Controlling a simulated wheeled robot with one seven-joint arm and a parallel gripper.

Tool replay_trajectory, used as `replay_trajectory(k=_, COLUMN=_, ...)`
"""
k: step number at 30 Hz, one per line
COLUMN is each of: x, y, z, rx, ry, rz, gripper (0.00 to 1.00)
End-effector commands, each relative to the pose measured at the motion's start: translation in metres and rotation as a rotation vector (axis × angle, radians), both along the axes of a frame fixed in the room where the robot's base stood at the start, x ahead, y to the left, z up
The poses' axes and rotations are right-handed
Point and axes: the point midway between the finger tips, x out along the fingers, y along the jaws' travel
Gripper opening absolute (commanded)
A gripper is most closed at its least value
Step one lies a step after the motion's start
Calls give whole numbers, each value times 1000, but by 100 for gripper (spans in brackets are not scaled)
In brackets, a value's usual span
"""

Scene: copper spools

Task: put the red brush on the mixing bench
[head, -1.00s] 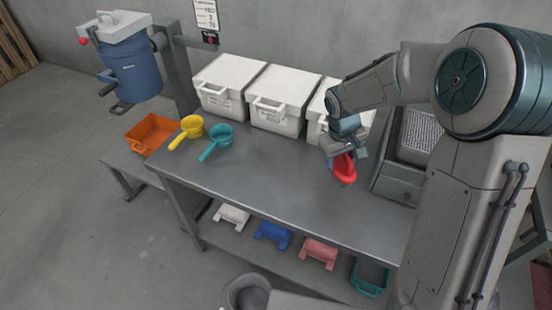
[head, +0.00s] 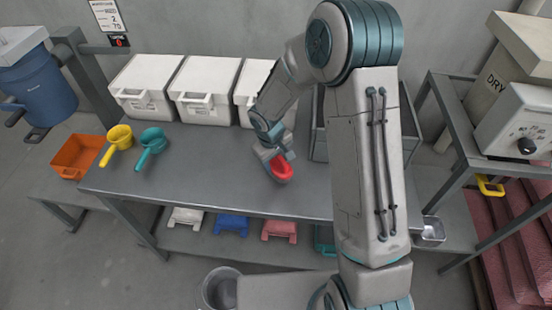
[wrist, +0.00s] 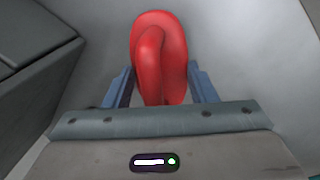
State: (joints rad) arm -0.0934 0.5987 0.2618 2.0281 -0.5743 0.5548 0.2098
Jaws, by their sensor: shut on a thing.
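My gripper (head: 279,163) is shut on the red brush (head: 283,173), over the right part of a long grey metal bench (head: 220,185). In the wrist view the red brush (wrist: 160,50) is a smooth oval body with a raised curved grip, between the two blue-grey fingers (wrist: 162,88). No bristles can be made out. I cannot tell whether the brush touches the bench top. No label in view names the mixing bench.
A yellow scoop (head: 119,138) and a teal scoop (head: 152,142) lie at the bench's left. White lidded bins (head: 204,85) line the back. An orange tray (head: 78,155) stands left. At right is a rack (head: 455,110) with a yellow-handled item (head: 489,186). The bench's front middle is clear.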

Motion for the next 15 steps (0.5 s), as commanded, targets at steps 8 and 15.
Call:
replay_trajectory(k=8, x=0, y=0, z=-2, rx=1, ry=-1, rz=0, gripper=65)
replay_trajectory(k=15, x=0, y=0, z=-2, rx=1, ry=-1, rz=0, gripper=73)
